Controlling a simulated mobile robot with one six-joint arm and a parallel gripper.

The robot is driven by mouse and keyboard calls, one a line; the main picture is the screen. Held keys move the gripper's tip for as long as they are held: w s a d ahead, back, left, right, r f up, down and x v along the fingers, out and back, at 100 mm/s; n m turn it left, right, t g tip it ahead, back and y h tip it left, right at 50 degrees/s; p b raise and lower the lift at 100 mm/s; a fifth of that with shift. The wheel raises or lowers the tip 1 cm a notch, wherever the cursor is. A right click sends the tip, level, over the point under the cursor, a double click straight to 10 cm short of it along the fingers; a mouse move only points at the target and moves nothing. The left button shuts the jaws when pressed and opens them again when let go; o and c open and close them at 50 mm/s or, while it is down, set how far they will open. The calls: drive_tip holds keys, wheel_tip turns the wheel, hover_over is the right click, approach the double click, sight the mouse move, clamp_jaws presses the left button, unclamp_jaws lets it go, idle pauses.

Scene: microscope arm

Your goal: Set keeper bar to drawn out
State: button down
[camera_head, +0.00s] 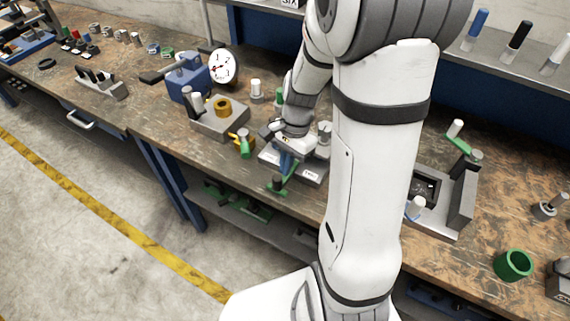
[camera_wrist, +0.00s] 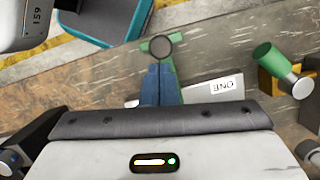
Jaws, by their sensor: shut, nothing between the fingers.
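My gripper (camera_head: 285,170) has blue fingers, shut and empty, pointing down just behind the knob. In the wrist view the gripper (camera_wrist: 160,68) fingers overlap the bar and hide its middle. I cannot tell whether they touch it.
A labelled plate (camera_wrist: 213,90) reading "ONE" lies beside the fingers. A green-handled brass piece (camera_head: 244,145) stands left of the fixture, near a grey block (camera_head: 218,123) with a brass ring. A dial gauge (camera_head: 223,66) stands behind. My arm hides the bench to the right of the fixture.

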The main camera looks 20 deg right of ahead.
drive_tip(key=p+v, duration=0.6)
drive_tip(key=v, duration=0.2)
drive_tip(key=shift+r, duration=0.15)
drive_tip(key=shift+w+d, duration=0.1)
drive_tip(key=shift+w, duration=0.05)
drive_tip(key=s+a+r+n+t+h+b, duration=0.2)
drive_tip(key=s+a+r+n+t, duration=0.2)
drive_tip(key=s+r+n, duration=0.7)
drive_tip(key=shift+a+n+t+b, duration=0.25)
drive_tip(key=shift+n+t+b, duration=0.15)
drive_tip(key=shift+n, duration=0.2)
